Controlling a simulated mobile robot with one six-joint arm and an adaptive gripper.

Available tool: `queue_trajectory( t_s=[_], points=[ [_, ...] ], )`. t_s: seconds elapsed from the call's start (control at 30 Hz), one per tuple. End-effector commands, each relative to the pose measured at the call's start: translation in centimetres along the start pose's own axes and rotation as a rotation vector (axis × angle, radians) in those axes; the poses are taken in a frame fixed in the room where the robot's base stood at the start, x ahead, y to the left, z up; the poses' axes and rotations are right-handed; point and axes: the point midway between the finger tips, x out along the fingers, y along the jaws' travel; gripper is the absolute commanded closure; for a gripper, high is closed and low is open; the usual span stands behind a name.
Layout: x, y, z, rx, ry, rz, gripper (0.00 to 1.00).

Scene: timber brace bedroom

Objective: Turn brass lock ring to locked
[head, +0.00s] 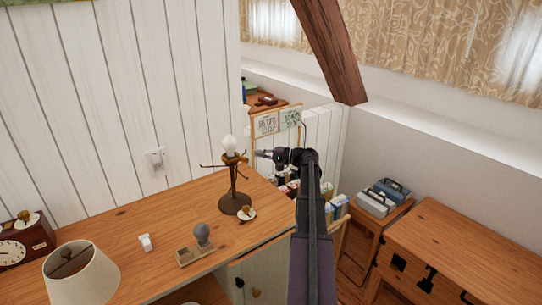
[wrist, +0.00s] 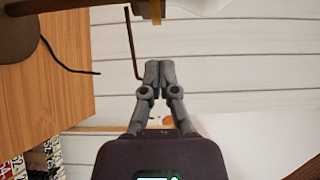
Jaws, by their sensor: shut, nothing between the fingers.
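The brass lock ring (head: 232,159) sits near the top of a dark lamp stand, just below a white bulb (head: 229,143). In the wrist view a small brass-coloured part (wrist: 155,12), which looks like the ring, is at the top edge, partly cut off. My gripper (head: 257,153) is just to the right of the ring in the head view. In the wrist view my gripper (wrist: 159,66) has its fingertips together with nothing between them. A gap shows between them and the brass part. I cannot read any lock mark.
The lamp stand (head: 235,203) has thin side arms; one bent rod (wrist: 132,45) hangs close to my fingertips. A timber brace (head: 328,50) slants above.

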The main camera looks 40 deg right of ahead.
Motion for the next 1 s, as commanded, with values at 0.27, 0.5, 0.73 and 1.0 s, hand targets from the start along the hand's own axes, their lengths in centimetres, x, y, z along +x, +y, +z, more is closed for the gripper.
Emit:
queue_trajectory(
  t_s=[0.27,0.5,0.73,1.0],
  points=[
    [1.7,0.0,2.7,0.000,0.000,0.000,1.00],
    [2.0,0.0,3.8,0.000,0.001,0.000,1.00],
    [2.1,0.0,3.9,0.000,0.001,0.000,1.00],
    [1.9,0.0,3.9,0.000,0.004,0.000,1.00]
  ],
)
